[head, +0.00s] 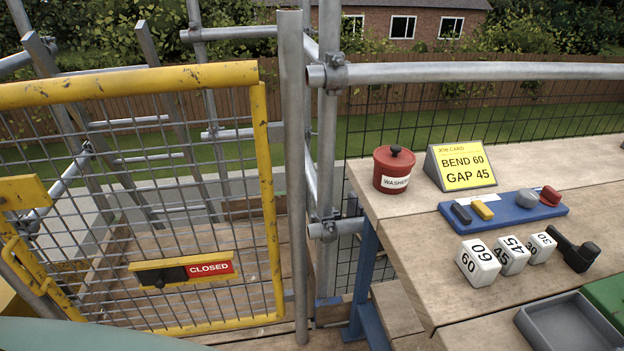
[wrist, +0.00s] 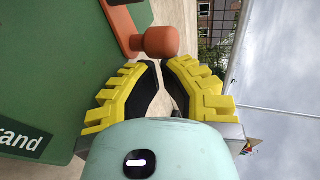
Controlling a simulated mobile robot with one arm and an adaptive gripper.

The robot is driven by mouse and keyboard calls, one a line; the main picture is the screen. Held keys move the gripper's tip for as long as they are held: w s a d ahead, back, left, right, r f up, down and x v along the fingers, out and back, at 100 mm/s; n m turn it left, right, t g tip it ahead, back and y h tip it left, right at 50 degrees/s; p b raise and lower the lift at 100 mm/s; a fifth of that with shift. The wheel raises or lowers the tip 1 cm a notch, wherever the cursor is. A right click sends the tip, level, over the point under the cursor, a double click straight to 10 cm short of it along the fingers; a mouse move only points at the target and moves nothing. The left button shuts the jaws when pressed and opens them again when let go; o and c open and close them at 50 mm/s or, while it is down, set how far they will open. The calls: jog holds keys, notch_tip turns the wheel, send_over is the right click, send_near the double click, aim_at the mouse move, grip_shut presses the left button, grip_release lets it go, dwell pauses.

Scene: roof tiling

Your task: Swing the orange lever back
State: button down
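The orange lever (wrist: 123,25) shows only in the wrist view, at the top, against a green surface. Its rounded orange knob (wrist: 161,41) lies just beyond my fingertips, roughly in line with the gap between them. My gripper (wrist: 161,66) has yellow ribbed fingers with dark inner pads. The fingers stand apart with nothing between them, and I see no clear contact with the knob. The head view shows neither the lever nor my fingers.
A green panel (wrist: 55,60) with white lettering fills the wrist view's left. In the head view, a yellow mesh gate (head: 265,180) with a CLOSED sign (head: 209,269) stands left. The wooden bench (head: 415,240) holds a red pot (head: 393,172), job card, blue tray (head: 505,223), numbered blocks and grey tray (head: 570,325).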

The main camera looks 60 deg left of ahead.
jog(key=shift+w+a+f+b, duration=0.1)
jog(key=shift+w+a+b, duration=0.25)
jog(key=shift+a, duration=0.15)
jog(key=shift+w+a+b, duration=0.25)
jog(key=shift+a+b, duration=0.05)
jog(key=shift+a, duration=0.2)
jog(key=shift+w+a+n+g+y+b, duration=0.35)
jog(key=shift+a+n+g+y+b, duration=0.2)
jog(key=shift+n+g, duration=0.3)
jog(key=shift+w+a+b, duration=0.15)
jog(key=shift+a+b, duration=0.4)
jog(key=shift+a, duration=0.1)
